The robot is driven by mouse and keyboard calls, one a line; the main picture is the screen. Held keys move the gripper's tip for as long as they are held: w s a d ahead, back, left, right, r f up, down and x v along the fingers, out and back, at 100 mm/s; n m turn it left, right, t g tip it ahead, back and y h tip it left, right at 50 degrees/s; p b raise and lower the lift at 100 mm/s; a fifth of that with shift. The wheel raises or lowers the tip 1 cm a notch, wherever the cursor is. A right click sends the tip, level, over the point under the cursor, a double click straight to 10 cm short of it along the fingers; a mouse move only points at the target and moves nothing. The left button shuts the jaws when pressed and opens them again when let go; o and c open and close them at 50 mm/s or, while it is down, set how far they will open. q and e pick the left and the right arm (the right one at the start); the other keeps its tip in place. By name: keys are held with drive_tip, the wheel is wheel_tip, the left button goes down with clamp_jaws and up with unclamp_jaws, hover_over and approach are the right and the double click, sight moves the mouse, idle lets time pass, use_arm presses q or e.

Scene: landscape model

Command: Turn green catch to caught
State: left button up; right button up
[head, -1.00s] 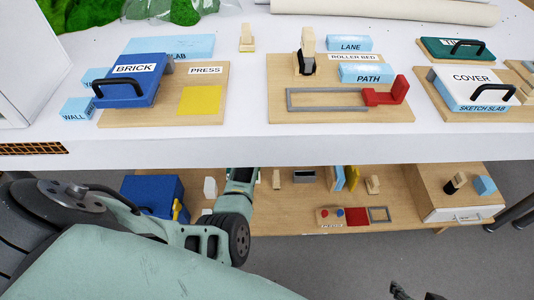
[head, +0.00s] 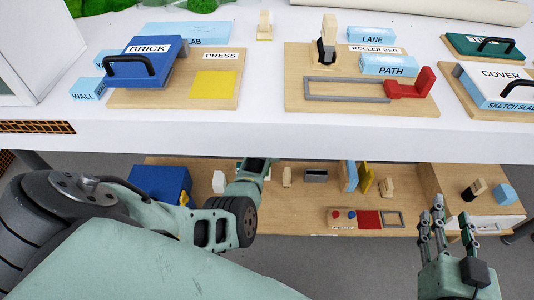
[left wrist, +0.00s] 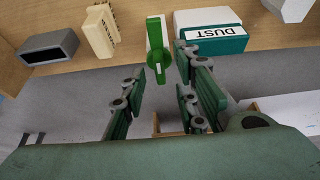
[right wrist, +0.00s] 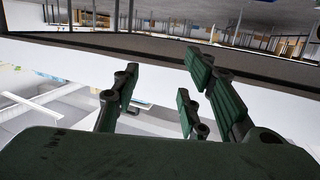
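The green catch (left wrist: 157,55) shows in the left wrist view. It is a narrow upright bar with a round hub at its lower end, next to a teal-and-white box marked DUST (left wrist: 212,32). My left gripper (left wrist: 160,98) is open and empty, its fingers apart below the catch in the picture and not visibly touching it. In the head view my left arm hides the catch. My right gripper (head: 437,215) is open and empty at the lower right of the head view. Its spread fingers also show in the right wrist view (right wrist: 160,90).
The white tabletop (head: 260,135) overhangs a lower wooden shelf (head: 300,215). BRICK (head: 145,70) and ROLLER BED boards stand above.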

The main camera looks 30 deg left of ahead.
use_arm(q)
drive_tip(key=shift+w+a+f+b, duration=0.2)
drive_tip(key=shift+f+b, duration=0.1)
drive_tip(key=shift+f, duration=0.3)
use_arm(e)
drive_tip(key=r, duration=0.1)
drive_tip(key=r+t, duration=0.1)
drive_tip(key=r, duration=0.1)
drive_tip(key=r+t+y, duration=0.1)
drive_tip(key=shift+w+a+r, duration=0.15)
drive_tip(key=shift+w+a, duration=0.05)
drive_tip(key=shift+a, duration=0.2)
use_arm(q)
drive_tip(key=shift+c, duration=0.3)
drive_tip(key=shift+d, duration=0.1)
clamp_jaws()
